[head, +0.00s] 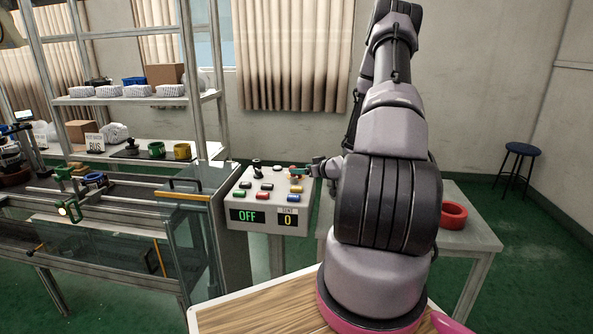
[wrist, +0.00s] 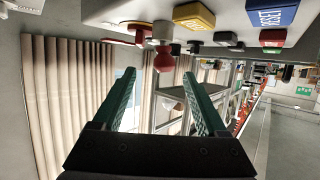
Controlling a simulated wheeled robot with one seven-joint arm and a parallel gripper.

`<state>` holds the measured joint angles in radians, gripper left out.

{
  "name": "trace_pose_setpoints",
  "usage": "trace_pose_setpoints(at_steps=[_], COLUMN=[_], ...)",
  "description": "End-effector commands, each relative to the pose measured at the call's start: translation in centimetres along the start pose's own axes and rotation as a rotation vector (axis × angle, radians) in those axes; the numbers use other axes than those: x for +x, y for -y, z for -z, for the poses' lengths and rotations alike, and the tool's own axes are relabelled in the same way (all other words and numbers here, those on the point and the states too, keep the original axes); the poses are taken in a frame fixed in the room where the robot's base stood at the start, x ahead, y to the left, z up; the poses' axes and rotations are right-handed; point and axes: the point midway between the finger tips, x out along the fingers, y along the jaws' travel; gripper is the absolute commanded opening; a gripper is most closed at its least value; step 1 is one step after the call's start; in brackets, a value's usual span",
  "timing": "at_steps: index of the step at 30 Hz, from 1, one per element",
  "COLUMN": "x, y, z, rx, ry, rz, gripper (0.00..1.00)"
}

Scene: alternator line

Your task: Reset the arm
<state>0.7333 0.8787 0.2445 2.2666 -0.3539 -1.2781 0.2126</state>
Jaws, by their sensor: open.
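The control box (head: 238,196) stands left of my arm, with coloured buttons on its sloped top. Its front displays read OFF and, under SENT, 0. A blue button (head: 293,199) sits near the panel's front right; in the wrist view a blue button (wrist: 270,14) is labelled RESET, and the panel appears upside down at the top. My gripper (head: 300,171) is at the panel's back right edge, partly hidden by the wrist. In the wrist view my gripper (wrist: 165,85) is open, its two green fingers apart. A red knob (wrist: 163,59) shows between and beyond the fingertips; I cannot tell whether they touch it.
A black joystick (head: 257,168) rises from the panel's back left. A grey table (head: 470,236) with a red ring (head: 452,215) stands right of my arm. The glass-sided conveyor line (head: 100,262) and a shelf rack (head: 140,100) stand left. A blue stool (head: 520,149) stands far right.

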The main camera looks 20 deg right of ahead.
Motion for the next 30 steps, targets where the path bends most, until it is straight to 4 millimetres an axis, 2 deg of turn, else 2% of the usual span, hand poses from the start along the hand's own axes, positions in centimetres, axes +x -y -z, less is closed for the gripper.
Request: trace_pose_setpoints(at_steps=[3, 7, 17, 20, 23, 26, 30], x=[-2.2, -3.7, -4.3, -4.4, -4.9, -6.0, -8.3], y=[-0.1, -0.1, -0.1, -0.3, -0.5, -0.4, 0.7], z=[0.0, 0.0, 0.6, 2.2, 4.8, 7.9, 12.2], rx=[0.000, 0.001, -0.009, -0.027, -0.047, -0.054, -0.037], ry=[0.000, 0.000, 0.016, 0.065, 0.138, 0.212, 0.295], rz=[-0.002, -0.002, -0.008, -0.033, -0.080, -0.140, -0.223], gripper=[0.75, 0.75, 0.75, 0.75, 0.75, 0.75, 0.75])
